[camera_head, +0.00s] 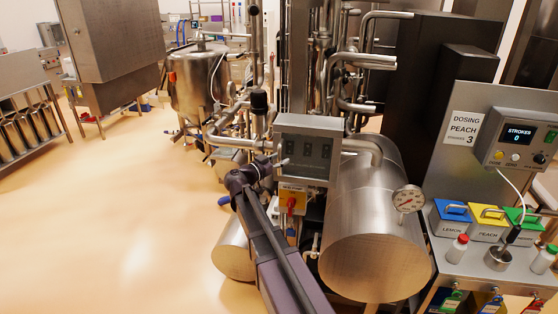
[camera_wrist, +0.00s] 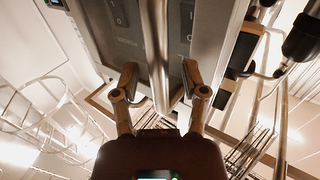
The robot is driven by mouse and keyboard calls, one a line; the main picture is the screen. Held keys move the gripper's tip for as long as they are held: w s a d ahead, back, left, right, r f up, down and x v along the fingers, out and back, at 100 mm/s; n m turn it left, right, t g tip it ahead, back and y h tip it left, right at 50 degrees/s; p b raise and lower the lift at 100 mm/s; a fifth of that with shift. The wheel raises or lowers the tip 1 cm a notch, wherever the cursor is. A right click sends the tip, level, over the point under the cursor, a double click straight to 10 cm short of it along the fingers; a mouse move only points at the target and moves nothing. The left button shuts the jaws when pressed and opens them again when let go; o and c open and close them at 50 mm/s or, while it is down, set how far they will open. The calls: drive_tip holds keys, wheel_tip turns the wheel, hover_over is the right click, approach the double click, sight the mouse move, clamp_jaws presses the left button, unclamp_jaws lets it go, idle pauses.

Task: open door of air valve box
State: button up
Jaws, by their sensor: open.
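The air valve box (camera_head: 308,125) is a grey metal cabinet with a dark window in its door, in the middle of the head view. Dark switch-like shapes show behind the window. Its door looks shut. My gripper (camera_head: 272,164) is at the left edge of the box. In the wrist view my gripper (camera_wrist: 161,78) is open, one finger on each side of a shiny round bar, which looks like the door handle (camera_wrist: 155,45). The box front (camera_wrist: 120,40) fills the upper middle there. I cannot tell whether the fingers touch the bar.
A yellow panel with a red switch (camera_head: 292,202) sits just below the box. A large steel cylinder (camera_head: 365,240) with a round gauge (camera_head: 408,199) stands to the right. Pipes and a steel tank (camera_head: 198,82) are behind. The floor (camera_head: 110,220) at left is clear.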

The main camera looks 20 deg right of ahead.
clamp_jaws()
drive_tip(key=shift+s+d, duration=0.15)
drive_tip(key=shift+s, duration=0.05)
idle(0.4)
